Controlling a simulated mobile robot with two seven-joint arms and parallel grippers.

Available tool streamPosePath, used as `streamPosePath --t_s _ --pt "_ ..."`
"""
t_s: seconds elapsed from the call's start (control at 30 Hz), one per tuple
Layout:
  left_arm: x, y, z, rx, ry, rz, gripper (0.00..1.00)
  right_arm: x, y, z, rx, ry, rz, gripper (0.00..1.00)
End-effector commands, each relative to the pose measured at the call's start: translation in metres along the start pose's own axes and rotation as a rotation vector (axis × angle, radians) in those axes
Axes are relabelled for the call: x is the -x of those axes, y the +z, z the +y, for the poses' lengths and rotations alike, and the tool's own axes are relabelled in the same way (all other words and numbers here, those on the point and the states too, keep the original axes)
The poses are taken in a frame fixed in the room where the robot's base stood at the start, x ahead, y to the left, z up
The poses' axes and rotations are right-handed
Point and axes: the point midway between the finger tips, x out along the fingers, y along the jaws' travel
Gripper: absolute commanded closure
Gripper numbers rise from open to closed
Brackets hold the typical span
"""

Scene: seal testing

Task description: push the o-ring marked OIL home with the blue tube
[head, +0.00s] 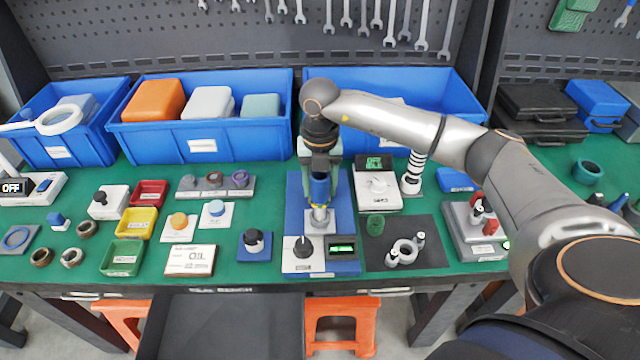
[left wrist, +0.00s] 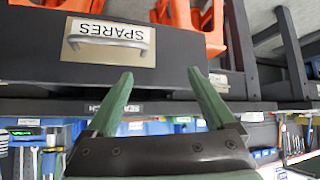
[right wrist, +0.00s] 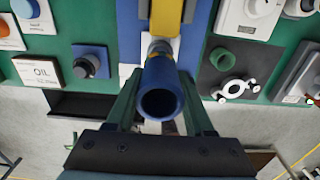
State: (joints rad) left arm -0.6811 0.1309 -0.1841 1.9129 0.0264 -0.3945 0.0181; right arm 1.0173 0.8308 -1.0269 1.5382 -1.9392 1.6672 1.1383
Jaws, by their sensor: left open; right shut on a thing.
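The blue tube (head: 319,187) is upright between the fingers of my right gripper (head: 320,172), which is shut on it. In the right wrist view the tube (right wrist: 163,92) shows its open end to the camera. Its lower end is directly above, or around the top of, a metal post (head: 320,217) on the blue test stand (head: 347,267); I cannot tell which. No o-ring on the post can be made out clearly. A white card marked OIL (head: 190,261) lies left of the stand. My left gripper (left wrist: 160,75) is open and empty, facing a drawer marked SPARES.
A black knob (head: 303,247) and a lit green display (head: 342,249) sit at the stand's front. A dark mat (head: 405,257) with small parts lies to the right. Small red, yellow and green trays (head: 122,258) stand left. Blue bins (head: 200,145) line the back.

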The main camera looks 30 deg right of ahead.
Motion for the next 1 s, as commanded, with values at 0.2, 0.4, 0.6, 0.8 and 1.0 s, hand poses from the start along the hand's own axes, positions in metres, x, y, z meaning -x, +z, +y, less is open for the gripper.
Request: streamPosePath --t_s 0.2,0.4,0.6,0.8,1.0 --pt "0.0 -0.001 0.0 0.0 0.0 0.002 0.11 0.0 0.0 0.0 0.0 0.0 0.0 1.0" --pt "-0.002 -0.001 0.0 0.0 0.0 0.004 0.11 -0.002 0.0 0.0 0.0 0.0 0.0 1.0" --pt "-0.004 0.001 0.0 0.0 0.0 0.004 0.11 -0.006 0.0 0.0 0.0 0.0 0.0 1.0" --pt "-0.005 0.003 -0.001 0.0 0.0 0.005 0.11 -0.01 0.0 0.0 0.0 0.0 0.0 1.0" --pt "-0.007 0.005 -0.001 0.0 0.0 0.005 0.11 -0.015 0.0 0.0 0.001 0.0 0.0 1.0"
